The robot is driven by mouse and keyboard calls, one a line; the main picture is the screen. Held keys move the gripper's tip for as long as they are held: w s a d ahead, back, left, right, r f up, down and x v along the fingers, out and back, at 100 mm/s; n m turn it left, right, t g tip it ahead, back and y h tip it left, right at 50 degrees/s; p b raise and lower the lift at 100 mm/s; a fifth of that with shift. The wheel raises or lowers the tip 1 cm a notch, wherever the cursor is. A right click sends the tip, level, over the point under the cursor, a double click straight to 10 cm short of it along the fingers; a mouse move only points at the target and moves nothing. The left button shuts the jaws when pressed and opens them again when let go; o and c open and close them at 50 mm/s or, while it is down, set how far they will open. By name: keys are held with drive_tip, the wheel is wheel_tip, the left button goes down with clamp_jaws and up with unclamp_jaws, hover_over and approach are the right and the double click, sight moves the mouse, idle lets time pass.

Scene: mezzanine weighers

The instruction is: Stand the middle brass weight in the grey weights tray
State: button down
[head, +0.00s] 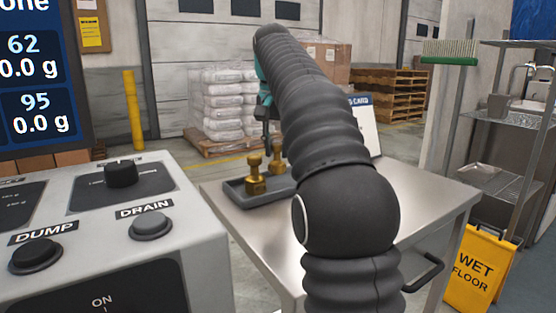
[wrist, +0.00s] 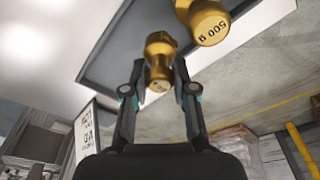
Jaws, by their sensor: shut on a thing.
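The grey weights tray (head: 232,192) sits on the steel table's left side. A brass weight (head: 254,182) stands upright in it. A second brass weight (head: 277,168) shows just behind it, partly hidden by my arm. My gripper (head: 267,118) is over the tray in the head view. In the wrist view, my gripper (wrist: 160,72) is shut on a brass weight (wrist: 160,50), with a finger on each side. A larger weight marked 500 g (wrist: 209,24) is beside it, and the tray's rim (wrist: 97,72) passes behind. I cannot tell whether the held weight touches the tray floor.
A control console (head: 180,222) with knobs and buttons stands close at the left. A card (head: 364,128) stands on the table (head: 425,190) behind my arm. The table's right side is clear. A yellow wet floor sign (head: 478,268) and wire shelves (head: 500,115) are at the right.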

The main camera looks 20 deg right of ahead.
sight(277, 151)
drive_tip(key=shift+f+b, duration=0.4)
drive_tip(key=shift+f, duration=1.1)
drive_tip(key=shift+f, duration=0.1)
drive_tip(key=c, duration=0.9)
unclamp_jaws()
drive_tip(key=r, duration=0.2)
drive_tip(key=r+p, duration=0.1)
drive_tip(key=r, duration=0.1)
drive_tip(key=r+p, duration=0.1)
drive_tip(key=r, duration=0.1)
drive_tip(key=shift+s+a, duration=0.2)
drive_tip(key=shift+s, duration=0.15)
drive_tip(key=shift+s+a+r, duration=0.1)
drive_tip(key=shift+s+r, duration=0.05)
drive_tip(key=shift+r, duration=0.7)
